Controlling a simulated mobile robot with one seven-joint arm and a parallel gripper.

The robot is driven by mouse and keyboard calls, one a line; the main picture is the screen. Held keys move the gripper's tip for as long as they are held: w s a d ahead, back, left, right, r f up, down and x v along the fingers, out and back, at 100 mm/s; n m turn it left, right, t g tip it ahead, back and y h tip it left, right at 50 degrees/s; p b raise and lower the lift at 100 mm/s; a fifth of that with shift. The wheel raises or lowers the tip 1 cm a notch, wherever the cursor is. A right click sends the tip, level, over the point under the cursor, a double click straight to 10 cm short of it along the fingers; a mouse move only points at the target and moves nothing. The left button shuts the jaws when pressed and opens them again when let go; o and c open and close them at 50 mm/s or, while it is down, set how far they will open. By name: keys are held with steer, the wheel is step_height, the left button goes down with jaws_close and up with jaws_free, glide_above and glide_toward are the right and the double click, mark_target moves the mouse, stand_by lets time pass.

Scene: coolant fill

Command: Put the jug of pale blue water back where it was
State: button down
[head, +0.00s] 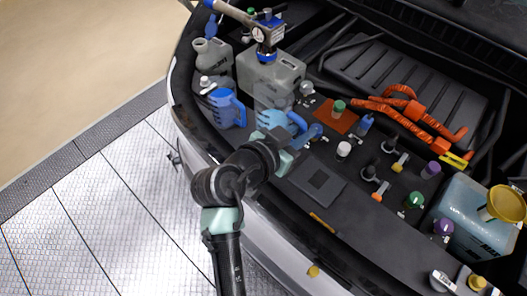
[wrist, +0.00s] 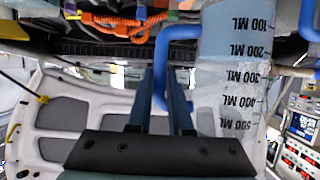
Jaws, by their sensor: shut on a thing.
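The clear jug (head: 268,98) has a blue handle and black ML marks, and pale blue water shows low in it. It is upright or nearly so over the left part of the engine bay, in front of a grey tank. In the wrist view the jug (wrist: 228,75) is at the right, upside down in the picture, with its blue handle (wrist: 163,62) beside it. My gripper (head: 308,134) is shut on the handle; its fingers (wrist: 166,88) lie along it in the wrist view. I cannot tell if the jug's base touches anything.
A second jug with darker blue contents (head: 222,108) stands just left. Behind are a grey bottle (head: 210,55) and the grey tank (head: 285,72) with a tool on top. Several coloured caps and orange cables (head: 410,110) lie right. A flat dark pad (head: 317,183) is in front.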

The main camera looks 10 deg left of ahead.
steer(key=f, duration=0.5)
steer(key=shift+d, duration=0.2)
steer(key=shift+a+f, duration=0.1)
steer(key=shift+f, duration=2.3)
steer(key=shift+f, duration=0.2)
steer(key=c, duration=0.8)
jaws_free()
steer(key=shift+c, duration=0.2)
